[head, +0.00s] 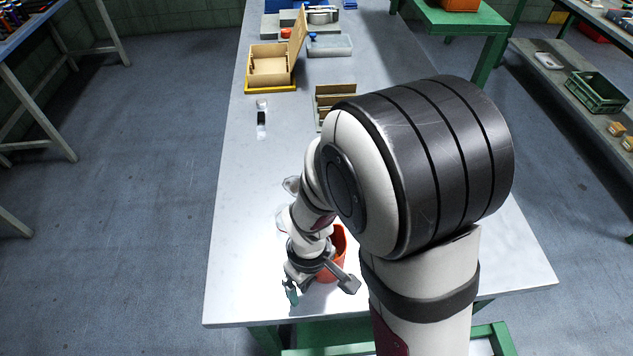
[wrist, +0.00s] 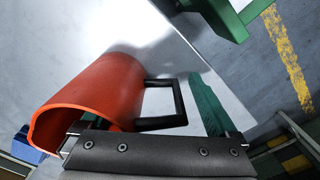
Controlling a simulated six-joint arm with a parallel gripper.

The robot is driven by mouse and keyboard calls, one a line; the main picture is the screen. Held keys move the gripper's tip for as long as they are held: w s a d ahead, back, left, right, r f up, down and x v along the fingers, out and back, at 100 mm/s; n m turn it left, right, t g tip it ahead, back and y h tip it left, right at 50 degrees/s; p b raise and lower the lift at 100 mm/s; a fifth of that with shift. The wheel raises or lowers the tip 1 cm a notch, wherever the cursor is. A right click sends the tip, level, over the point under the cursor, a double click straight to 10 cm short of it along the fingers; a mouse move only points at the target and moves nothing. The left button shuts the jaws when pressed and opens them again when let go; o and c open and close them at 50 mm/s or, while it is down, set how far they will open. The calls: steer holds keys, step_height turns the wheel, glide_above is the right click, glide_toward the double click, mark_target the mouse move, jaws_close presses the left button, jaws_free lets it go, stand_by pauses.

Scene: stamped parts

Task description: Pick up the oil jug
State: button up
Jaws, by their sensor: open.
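The oil jug is an orange-red jug (wrist: 95,95) with a square black handle (wrist: 181,103). In the wrist view it looks tipped, its mouth toward the lower left. In the head view the jug (head: 336,262) is near the table's front edge, partly hidden by my arm. My gripper (head: 320,287) is open, low beside the jug. In the wrist view the handle lies between its jaws. One green-padded finger is right of the handle; the other is at the jug's mouth, its tip hidden. I cannot tell whether either finger touches the jug.
The jug is on a long pale table (head: 240,230). A clear item (head: 291,185) lies behind my gripper. Further back are a small black item (head: 261,118), an open wooden box (head: 270,66) and a brown divided box (head: 330,98). The table's left front is bare.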

jaws_close()
stand_by(0.4)
steer(key=shift+r, duration=0.1)
steer(key=shift+r, duration=0.8)
steer(key=r, duration=0.2)
steer(key=shift+d+r, duration=0.3)
steer(key=shift+r, duration=0.05)
steer(key=s+d+r, duration=0.2)
steer(key=d+r, duration=0.4)
steer(key=d, duration=0.4)
steer(key=shift+s+d+r, duration=0.25)
steer(key=shift+s+d, duration=0.05)
steer(key=shift+d, duration=0.1)
stand_by(1.9)
